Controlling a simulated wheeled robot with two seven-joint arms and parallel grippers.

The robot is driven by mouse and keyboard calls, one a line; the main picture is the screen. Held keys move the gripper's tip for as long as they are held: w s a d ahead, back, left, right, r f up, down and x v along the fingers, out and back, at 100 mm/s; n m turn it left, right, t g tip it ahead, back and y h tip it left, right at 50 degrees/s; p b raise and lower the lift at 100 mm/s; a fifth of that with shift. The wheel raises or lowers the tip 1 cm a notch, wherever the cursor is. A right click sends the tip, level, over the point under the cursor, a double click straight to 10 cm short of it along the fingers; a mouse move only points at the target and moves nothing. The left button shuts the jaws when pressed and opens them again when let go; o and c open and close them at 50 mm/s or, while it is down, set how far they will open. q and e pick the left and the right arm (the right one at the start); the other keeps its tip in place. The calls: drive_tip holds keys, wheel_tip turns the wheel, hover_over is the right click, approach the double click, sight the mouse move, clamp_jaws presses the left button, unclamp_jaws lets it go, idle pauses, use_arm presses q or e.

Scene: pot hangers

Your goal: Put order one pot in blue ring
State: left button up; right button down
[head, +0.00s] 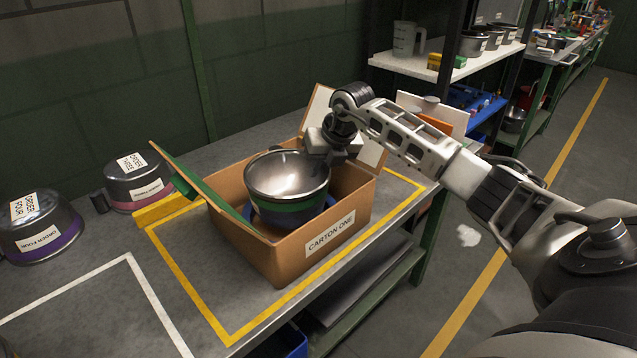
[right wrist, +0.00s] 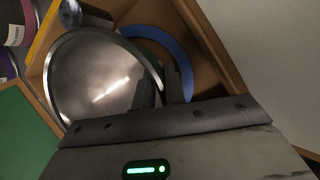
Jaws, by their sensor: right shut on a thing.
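A steel pot with a green band (head: 288,180) is upright, partly inside the open carton labelled CARTON ONE (head: 331,236). Any label on this pot is not visible. A blue ring (head: 262,214) shows below the pot inside the carton; the right wrist view shows its curve (right wrist: 165,48) beside the pot (right wrist: 100,80). From the frames I cannot tell whether the pot touches the ring. My right gripper (head: 335,155) is shut on the pot's rim at its right side. My left gripper is not in view.
Pots labelled ORDER THREE (head: 136,183) and ORDER FOUR (head: 38,228) stand upside down at the left. The bench front, with white tape lines, is clear. A shelf with pots (head: 480,40) stands behind.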

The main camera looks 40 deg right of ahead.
drive_tip(key=shift+f, duration=2.05)
drive_tip(key=shift+f, duration=0.1)
drive_tip(key=c, duration=1.5)
unclamp_jaws()
drive_tip(key=shift+f, duration=0.15)
drive_tip(key=shift+o, duration=0.2)
drive_tip(key=shift+r, duration=0.3)
drive_tip(key=v, duration=1.1)
drive_tip(key=shift+s+r, duration=0.25)
drive_tip(key=shift+r, duration=0.1)
drive_tip(key=shift+a, duration=0.1)
